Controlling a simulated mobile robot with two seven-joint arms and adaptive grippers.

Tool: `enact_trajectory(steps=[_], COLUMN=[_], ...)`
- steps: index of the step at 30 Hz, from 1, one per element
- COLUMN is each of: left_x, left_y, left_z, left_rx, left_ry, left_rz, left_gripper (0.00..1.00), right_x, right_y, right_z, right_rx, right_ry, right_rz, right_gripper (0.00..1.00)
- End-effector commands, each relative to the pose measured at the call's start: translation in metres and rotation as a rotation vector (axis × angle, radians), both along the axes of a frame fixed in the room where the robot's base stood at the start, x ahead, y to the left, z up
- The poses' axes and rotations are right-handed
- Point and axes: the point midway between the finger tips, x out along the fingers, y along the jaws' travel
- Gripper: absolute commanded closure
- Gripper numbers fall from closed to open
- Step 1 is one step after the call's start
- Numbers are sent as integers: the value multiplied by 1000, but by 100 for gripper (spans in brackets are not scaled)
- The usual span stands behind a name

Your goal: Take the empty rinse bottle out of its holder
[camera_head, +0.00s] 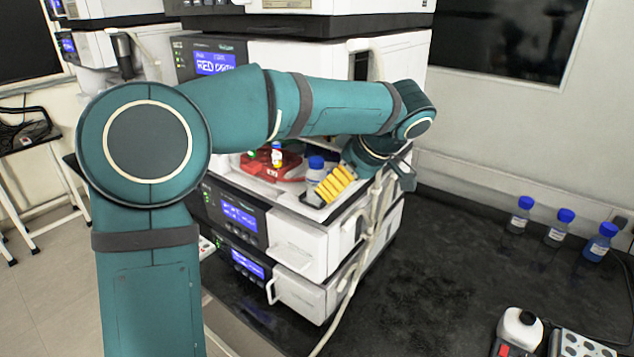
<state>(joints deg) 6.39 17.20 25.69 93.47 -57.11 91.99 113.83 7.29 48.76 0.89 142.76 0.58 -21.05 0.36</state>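A small clear bottle with a blue cap (315,170) stands upright in a shallow dark holder on top of the white instrument stack. My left arm reaches across the view from the left. Its gripper (330,186) points down and left, with yellow ribbed finger pads just right of the bottle, overlapping its lower right side in the picture. I cannot tell whether the pads touch the bottle or how far apart the fingers are. The bottle's base and most of the holder are hidden. My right gripper is not in view.
A red tray (270,165) with small vials sits left of the bottle. Several blue-capped bottles (559,228) stand on the black bench (440,270) at right. Tubing hangs along the stack's right side.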

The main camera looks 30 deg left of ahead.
Motion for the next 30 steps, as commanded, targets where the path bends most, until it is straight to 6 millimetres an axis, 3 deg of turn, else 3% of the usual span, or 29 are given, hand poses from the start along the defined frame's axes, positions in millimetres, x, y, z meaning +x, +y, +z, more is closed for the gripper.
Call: enact_trajectory(steps=[5,11,12,18,26,30], left_x=[1,3,3,4,4,4], left_y=[12,43,46,55,55,55], left_z=[0,0,-8,-24,-25,-25], left_rx=[0,-1,-1,-2,-2,-2], left_ry=[0,1,4,0,-1,0], left_rz=[1,3,0,-2,-2,-3], left_gripper=[21,21,21,21,20,69], right_x=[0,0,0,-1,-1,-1], right_y=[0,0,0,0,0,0], right_z=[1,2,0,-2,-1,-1], right_rx=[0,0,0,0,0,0], right_ry=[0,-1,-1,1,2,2], right_rz=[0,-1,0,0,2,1], right_gripper=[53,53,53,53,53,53])
